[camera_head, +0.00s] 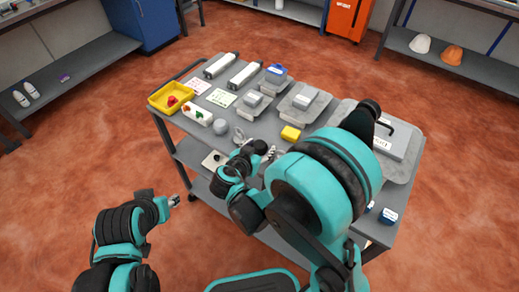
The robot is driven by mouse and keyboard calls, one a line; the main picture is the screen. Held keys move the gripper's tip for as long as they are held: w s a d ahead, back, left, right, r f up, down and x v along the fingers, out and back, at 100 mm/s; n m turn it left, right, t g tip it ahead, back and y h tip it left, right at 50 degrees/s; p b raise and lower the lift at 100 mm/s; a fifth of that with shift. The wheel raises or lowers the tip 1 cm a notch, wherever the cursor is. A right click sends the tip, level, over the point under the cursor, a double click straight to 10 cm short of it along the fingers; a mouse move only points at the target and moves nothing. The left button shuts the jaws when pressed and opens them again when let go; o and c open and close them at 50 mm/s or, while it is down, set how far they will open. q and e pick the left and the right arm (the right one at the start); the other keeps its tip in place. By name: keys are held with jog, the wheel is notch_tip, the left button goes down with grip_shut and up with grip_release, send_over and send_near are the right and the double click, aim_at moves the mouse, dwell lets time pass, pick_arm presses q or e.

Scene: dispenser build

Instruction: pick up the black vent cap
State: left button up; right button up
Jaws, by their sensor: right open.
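A small black piece (217,157), which may be the vent cap, sits on a pale plate (209,163) at the cart's front left edge. It is too small to be sure. My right gripper (268,155) is open over the middle of the cart, to the right of the black piece and apart from it. My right arm hides part of the cart top around it. My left gripper (175,200) is off the cart's front left side, lower in the picture; its jaws are too small to read.
Two white cylinders (243,75) lie at the back left. Red floor is open left of the cart.

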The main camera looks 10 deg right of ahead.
jog(key=c, duration=0.8)
jog(key=shift+r, duration=0.1)
